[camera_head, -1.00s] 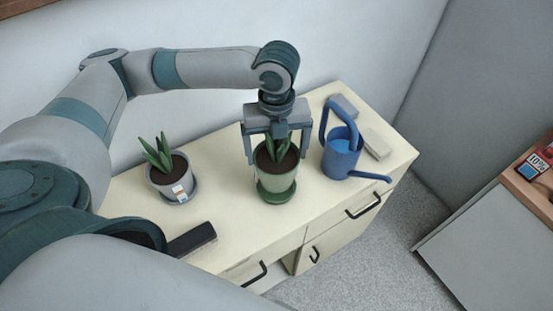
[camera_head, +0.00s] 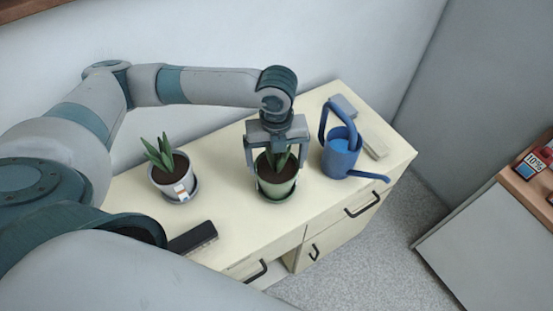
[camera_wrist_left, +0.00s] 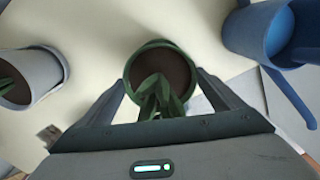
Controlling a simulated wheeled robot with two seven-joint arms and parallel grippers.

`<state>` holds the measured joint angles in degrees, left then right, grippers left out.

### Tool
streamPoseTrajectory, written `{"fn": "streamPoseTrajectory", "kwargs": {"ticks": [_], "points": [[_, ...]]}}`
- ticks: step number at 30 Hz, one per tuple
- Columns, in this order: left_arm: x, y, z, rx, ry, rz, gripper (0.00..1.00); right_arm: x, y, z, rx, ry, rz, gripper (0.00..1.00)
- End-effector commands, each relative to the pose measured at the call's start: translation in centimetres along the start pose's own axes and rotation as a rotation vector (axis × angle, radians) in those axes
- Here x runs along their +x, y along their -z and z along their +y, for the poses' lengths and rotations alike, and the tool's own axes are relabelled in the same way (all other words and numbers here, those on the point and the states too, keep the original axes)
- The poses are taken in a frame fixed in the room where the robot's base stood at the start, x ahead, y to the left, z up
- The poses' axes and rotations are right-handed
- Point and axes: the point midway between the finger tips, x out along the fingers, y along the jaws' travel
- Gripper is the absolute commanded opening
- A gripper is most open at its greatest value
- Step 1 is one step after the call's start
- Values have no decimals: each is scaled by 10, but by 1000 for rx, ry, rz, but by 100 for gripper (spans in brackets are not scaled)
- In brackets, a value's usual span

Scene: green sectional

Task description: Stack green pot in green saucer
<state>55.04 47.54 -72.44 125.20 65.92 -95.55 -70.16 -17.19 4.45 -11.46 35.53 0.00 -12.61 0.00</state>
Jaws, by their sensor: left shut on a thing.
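The green pot (camera_head: 276,185) holds dark soil and a leafy plant. It stands upright on the cream cabinet top, and its rim also shows in the wrist view (camera_wrist_left: 131,85). My left gripper (camera_head: 270,172) points down from above and is shut on the pot, one finger on each side of its rim. The green saucer (camera_head: 275,200) lies directly under the pot, with only a thin part of its rim showing. The pot's base appears to be down in the saucer, but the contact is hidden. My right gripper is not in view.
A grey pot (camera_head: 173,182) with a plant stands on a grey saucer to the left. A blue watering can (camera_head: 341,158) stands close on the right, its spout pointing right. A dark block (camera_head: 192,238) lies near the front edge. Small pale blocks (camera_head: 374,144) lie behind the can.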

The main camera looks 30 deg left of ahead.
Motion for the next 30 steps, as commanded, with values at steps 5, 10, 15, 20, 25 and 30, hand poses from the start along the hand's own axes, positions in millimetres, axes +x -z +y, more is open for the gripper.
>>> {"fn": "streamPoseTrajectory", "kwargs": {"ticks": [5, 10, 15, 20, 25, 30], "points": [[1, 0, 0, 0, 0, 0, 100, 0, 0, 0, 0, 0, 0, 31], [1, 0, 0, 0, 0, 0, 100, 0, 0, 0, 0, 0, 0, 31], [-3, 0, 0, 0, 2, -1, 100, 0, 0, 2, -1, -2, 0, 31], [-17, -1, -1, 0, 3, -2, 100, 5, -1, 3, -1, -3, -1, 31], [-42, -1, -1, 0, 5, -3, 100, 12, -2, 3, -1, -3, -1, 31], [-74, -1, -1, 1, 4, -4, 100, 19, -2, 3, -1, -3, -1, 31]]}}
